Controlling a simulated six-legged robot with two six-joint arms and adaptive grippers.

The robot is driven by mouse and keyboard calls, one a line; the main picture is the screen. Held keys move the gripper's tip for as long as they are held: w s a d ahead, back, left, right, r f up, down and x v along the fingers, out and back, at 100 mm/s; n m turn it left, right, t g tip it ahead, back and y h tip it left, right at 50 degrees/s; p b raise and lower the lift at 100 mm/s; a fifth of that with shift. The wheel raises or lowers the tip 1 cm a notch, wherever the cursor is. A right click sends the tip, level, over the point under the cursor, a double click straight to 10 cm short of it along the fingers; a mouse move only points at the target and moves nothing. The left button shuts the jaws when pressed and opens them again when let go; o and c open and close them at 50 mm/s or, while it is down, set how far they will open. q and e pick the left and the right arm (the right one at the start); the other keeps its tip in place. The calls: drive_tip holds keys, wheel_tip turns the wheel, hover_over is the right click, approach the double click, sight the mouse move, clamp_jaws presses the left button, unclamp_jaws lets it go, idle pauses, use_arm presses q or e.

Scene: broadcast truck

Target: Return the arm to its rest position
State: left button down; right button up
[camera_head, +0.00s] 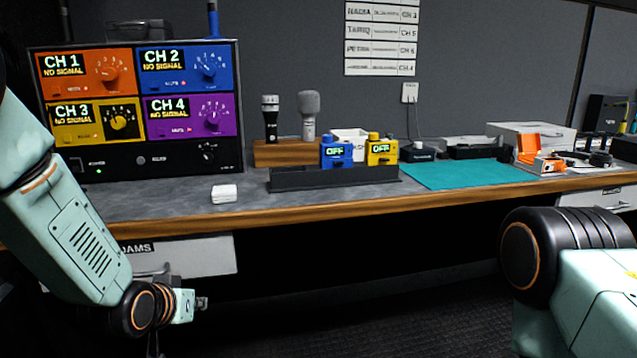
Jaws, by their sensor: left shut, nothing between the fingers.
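My left arm (75,235) comes in from the left edge, pale green with black joints, and reaches down in front of the desk. My left gripper (201,303) is at its lower end, below the desk's front edge and in front of the drawer marked "JAMS". It is shut and empty, small in the picture and touching nothing that I can see. My right arm (590,290) shows at the lower right as a black joint and a pale green link. The right gripper is out of the picture.
The desk (330,206) spans the view with a wooden front edge. On it stand a four-channel receiver (140,105), a white block (224,193), two microphones (309,115), blue (337,153) and yellow (382,152) packs in a black rack, and a teal mat (455,174). Dark floor lies below.

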use_arm(q)
drive_tip(key=s+f+g+p, duration=0.2)
drive_tip(key=s+f+g, duration=0.2)
drive_tip(key=s+f, duration=0.85)
drive_tip(key=s+f+g+p, duration=0.1)
drive_tip(key=s+f+g, duration=0.1)
drive_tip(key=s, duration=1.1)
drive_tip(key=s+f+g+y+p, duration=0.1)
drive_tip(key=s+g, duration=0.3)
drive_tip(key=s, duration=1)
drive_tip(key=shift+d+f+n+p, duration=0.15)
drive_tip(key=shift+f+n+p, duration=0.15)
drive_tip(key=shift+f+p, duration=0.45)
drive_tip(key=shift+w+f, duration=0.1)
drive_tip(key=shift+f, duration=0.05)
